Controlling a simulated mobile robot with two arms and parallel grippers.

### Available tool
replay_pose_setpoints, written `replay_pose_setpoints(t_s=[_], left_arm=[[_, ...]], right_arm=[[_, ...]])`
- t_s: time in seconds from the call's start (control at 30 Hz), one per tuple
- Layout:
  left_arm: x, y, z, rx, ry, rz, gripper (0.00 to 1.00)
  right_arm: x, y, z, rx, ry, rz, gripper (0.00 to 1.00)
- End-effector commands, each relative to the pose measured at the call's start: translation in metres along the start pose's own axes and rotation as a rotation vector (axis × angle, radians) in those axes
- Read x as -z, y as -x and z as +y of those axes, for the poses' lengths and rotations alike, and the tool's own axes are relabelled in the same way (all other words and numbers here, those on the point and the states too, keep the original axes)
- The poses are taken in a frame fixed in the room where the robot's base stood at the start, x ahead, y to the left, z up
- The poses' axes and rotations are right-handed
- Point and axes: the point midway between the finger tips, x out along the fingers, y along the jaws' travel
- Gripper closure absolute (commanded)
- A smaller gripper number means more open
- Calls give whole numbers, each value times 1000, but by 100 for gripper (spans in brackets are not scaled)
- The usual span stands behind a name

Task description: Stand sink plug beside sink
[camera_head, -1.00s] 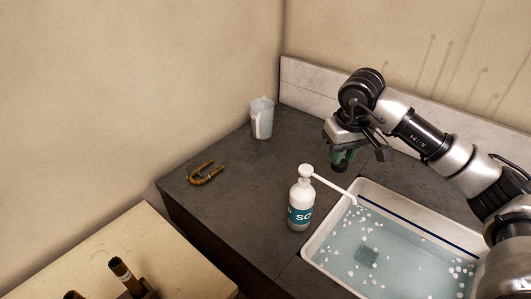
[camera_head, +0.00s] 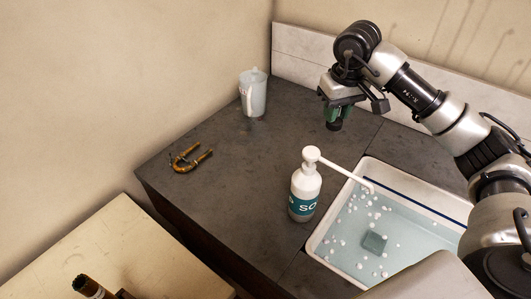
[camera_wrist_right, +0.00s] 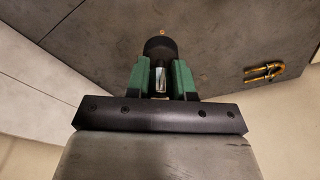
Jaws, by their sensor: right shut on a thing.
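The sink plug (camera_wrist_right: 160,46) is black and round with a metal stem. My right gripper (camera_wrist_right: 160,80) is shut on the stem between its green fingers. In the head view my right gripper (camera_head: 338,110) is over the dark counter, behind and left of the sink, with the dark plug (camera_head: 334,126) pointing down below it. I cannot tell whether the plug touches the counter. The white sink (camera_head: 318,240) at the lower right holds water with white floating bits. My left gripper is not in view.
A white pump bottle (camera_head: 305,195) stands at the sink's left edge, its spout over the rim. A translucent jug (camera_head: 253,92) stands at the back corner. A brass U-shaped tube (camera_head: 190,158) lies at the left. The counter (camera_head: 245,165) between them is clear.

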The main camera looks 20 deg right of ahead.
Motion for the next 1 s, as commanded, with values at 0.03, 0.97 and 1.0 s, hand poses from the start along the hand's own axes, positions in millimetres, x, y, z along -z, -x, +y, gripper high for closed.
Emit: replay_pose_setpoints(t_s=[0.03, 0.97, 1.0], left_arm=[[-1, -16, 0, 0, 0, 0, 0], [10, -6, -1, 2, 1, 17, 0], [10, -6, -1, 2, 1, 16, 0]], right_arm=[[-2, -16, 0, 0, 0, 0, 100], [62, -111, -87, 2, 0, -1, 100], [63, -113, -88, 2, 0, -1, 100]])
